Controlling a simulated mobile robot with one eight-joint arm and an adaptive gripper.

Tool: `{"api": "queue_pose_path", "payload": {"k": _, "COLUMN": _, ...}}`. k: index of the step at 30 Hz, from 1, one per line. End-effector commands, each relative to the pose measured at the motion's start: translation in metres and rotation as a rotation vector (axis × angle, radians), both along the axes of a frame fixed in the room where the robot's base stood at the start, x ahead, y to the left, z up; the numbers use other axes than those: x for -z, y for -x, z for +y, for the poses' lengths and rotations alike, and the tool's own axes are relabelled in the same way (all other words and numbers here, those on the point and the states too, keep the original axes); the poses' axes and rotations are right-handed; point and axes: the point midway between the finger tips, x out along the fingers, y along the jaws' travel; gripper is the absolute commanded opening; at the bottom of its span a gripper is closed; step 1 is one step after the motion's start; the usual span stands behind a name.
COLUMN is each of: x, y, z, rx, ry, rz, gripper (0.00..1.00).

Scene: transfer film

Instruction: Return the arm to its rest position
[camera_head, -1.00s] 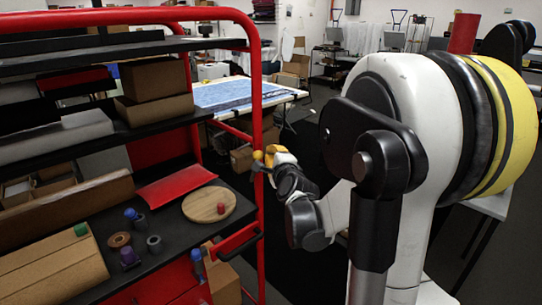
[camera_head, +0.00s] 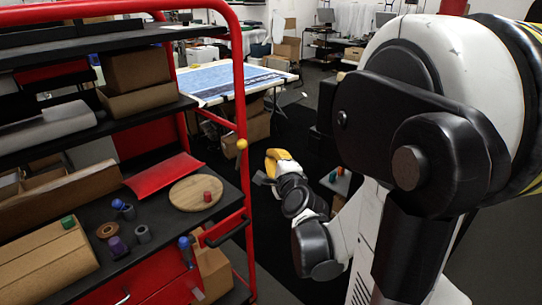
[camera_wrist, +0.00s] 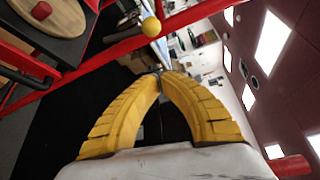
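My gripper (camera_head: 268,166) has yellow fingers and hangs in free space to the right of the red shelf rack (camera_head: 245,195), clear of its front post. In the wrist view the fingertips (camera_wrist: 158,76) meet at the top with nothing between them; a dark gap shows only lower, between the finger bases. My white and black arm links fill the right of the head view.
On the rack's shelf lie a round wooden board (camera_head: 183,199) with a red piece (camera_head: 207,196), and several small coloured parts. A yellow ball (camera_head: 241,144) sits at the post. A blue-topped table (camera_head: 235,82) stands behind. Dark floor lies beneath the gripper.

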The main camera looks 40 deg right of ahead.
Motion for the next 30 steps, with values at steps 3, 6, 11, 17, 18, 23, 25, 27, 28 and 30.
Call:
{"api": "queue_pose_path", "payload": {"k": 3, "x": 0.0, "y": 0.0, "z": 0.0, "rx": 0.0, "ry": 0.0, "rz": 0.0, "gripper": 0.0}}
{"api": "queue_pose_path", "payload": {"k": 6, "x": 0.0, "y": 0.0, "z": 0.0, "rx": 0.0, "ry": 0.0, "rz": 0.0, "gripper": 0.0}}
{"api": "queue_pose_path", "payload": {"k": 11, "x": -0.001, "y": -0.002, "z": 0.005, "rx": -0.014, "ry": 0.012, "rz": 0.013, "gripper": 0.0}}
{"api": "queue_pose_path", "payload": {"k": 17, "x": -0.001, "y": -0.011, "z": 0.083, "rx": -0.244, "ry": 0.251, "rz": 0.229, "gripper": 0.0}}
{"api": "queue_pose_path", "payload": {"k": 18, "x": 0.0, "y": -0.008, "z": 0.109, "rx": -0.326, "ry": 0.34, "rz": 0.301, "gripper": 0.0}}
{"api": "queue_pose_path", "payload": {"k": 23, "x": 0.014, "y": 0.029, "z": 0.202, "rx": -0.686, "ry": 0.755, "rz": 0.581, "gripper": 0.0}}
{"api": "queue_pose_path", "payload": {"k": 25, "x": 0.022, "y": 0.057, "z": 0.231, "rx": -0.834, "ry": 0.933, "rz": 0.681, "gripper": 0.0}}
{"api": "queue_pose_path", "payload": {"k": 27, "x": 0.029, "y": 0.085, "z": 0.25, "rx": -0.966, "ry": 1.098, "rz": 0.765, "gripper": 0.0}}
{"api": "queue_pose_path", "payload": {"k": 28, "x": 0.032, "y": 0.096, "z": 0.255, "rx": -1.015, "ry": 1.16, "rz": 0.796, "gripper": 0.0}}
{"api": "queue_pose_path", "payload": {"k": 30, "x": 0.037, "y": 0.12, "z": 0.264, "rx": -1.115, "ry": 1.285, "rz": 0.856, "gripper": 0.0}}
